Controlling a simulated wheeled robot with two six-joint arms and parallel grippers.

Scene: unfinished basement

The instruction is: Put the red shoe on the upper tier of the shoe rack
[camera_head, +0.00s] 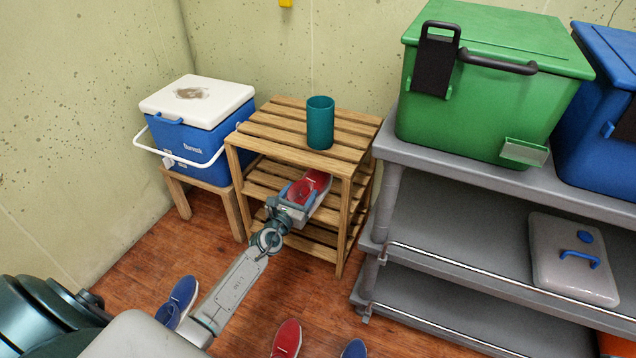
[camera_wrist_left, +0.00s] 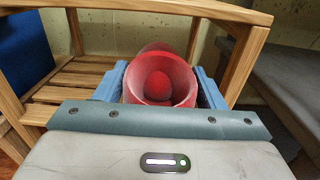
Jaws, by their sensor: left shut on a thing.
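The red shoe (camera_head: 312,186) is between the fingers of my left gripper (camera_head: 298,197), which is shut on it. In the left wrist view the shoe (camera_wrist_left: 160,80) shows heel end toward the camera, with a blue finger of the gripper (camera_wrist_left: 160,90) on each side. The wooden shoe rack (camera_head: 258,125) has a slatted top and slatted tiers below. The shoe is at the rack's front opening, below the top and over the upper tier (camera_head: 262,182). Whether it touches the slats is hidden. My right gripper is not in view.
A teal cup (camera_head: 320,122) stands on the rack's top. A blue cooler (camera_head: 190,140) is on a stool at left. A grey shelf cart (camera_head: 430,205) with a green box (camera_head: 480,90) stands close at right. A second red shoe (camera_head: 286,338) and blue shoes (camera_head: 178,298) lie on the floor.

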